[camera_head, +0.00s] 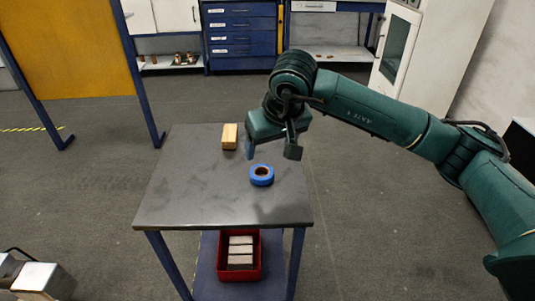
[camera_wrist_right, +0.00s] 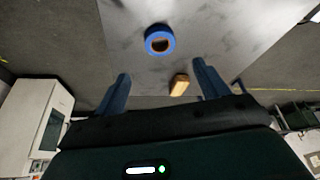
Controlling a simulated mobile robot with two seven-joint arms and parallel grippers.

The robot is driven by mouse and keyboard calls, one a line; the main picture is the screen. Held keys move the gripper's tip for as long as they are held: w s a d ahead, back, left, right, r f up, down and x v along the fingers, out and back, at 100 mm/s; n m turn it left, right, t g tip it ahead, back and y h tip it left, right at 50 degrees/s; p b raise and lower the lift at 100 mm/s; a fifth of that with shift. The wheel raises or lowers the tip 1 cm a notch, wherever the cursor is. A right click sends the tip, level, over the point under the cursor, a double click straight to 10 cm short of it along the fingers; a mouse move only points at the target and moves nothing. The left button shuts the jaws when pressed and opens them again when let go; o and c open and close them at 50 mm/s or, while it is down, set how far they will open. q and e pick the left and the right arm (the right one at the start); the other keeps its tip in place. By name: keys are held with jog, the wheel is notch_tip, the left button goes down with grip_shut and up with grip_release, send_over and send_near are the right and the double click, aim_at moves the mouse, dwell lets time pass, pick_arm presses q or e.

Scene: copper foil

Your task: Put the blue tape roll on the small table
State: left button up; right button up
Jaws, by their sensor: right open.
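The blue tape roll (camera_head: 262,175) lies flat on the grey top of the small table (camera_head: 190,205), right of its middle. It also shows in the right wrist view (camera_wrist_right: 159,40), beyond the fingertips and between their lines. My right gripper (camera_head: 271,152) is open and empty above the table, just behind the roll in the head view. Its two blue fingers show apart in the right wrist view (camera_wrist_right: 160,82), and they do not touch the roll. My left gripper is in neither view.
A wooden block (camera_head: 229,136) stands on the table's back part, left of my right gripper. A red bin (camera_head: 239,276) with several pale blocks sits on the lower shelf. Blue drawers (camera_head: 240,38) and a white cabinet (camera_head: 396,50) stand behind. The table's front left is clear.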

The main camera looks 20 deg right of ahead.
jog(key=s+a+f+m+g+y, duration=0.25)
jog(key=s+a+y, duration=0.25)
jog(key=s+a, duration=0.3)
jog(key=s+a+f+m+g+y, duration=0.1)
jog(key=s+a+m+g+y, duration=0.35)
jog(key=a, duration=0.45)
jog(key=s+a+r+m+t+y, duration=0.25)
jog(key=s+r+m+y, duration=0.45)
jog(key=m+y, duration=0.5)
jog(key=w+d+f+m+t+h, duration=0.1)
jog(key=w+d+m+t+h, duration=0.25)
jog(key=m+t, duration=0.8)
jog(key=w+d+f+m+t+h, duration=0.1)
jog(key=w+d+m+t+h, duration=0.25)
jog(key=m, duration=1.55)
jog(key=s+d+f+m+h, duration=0.3)
jog(key=f+m, duration=0.3)
jog(key=m, duration=0.1)
jog(key=s+d+f+m+g+h, duration=0.1)
jog(key=s+d+f+m+h, duration=0.1)
jog(key=f+m, duration=0.4)
jog(key=s+d+f+m+g+h, duration=0.1)
jog(key=s+d+f+m+h, duration=0.2)
jog(key=m, duration=0.5)
notch_tip(320, 180, down, 4)
jog(key=shift+s+d+r+m+h, duration=0.3)
jog(key=shift+d+h, duration=0.35)
jog(key=shift+h, duration=0.6)
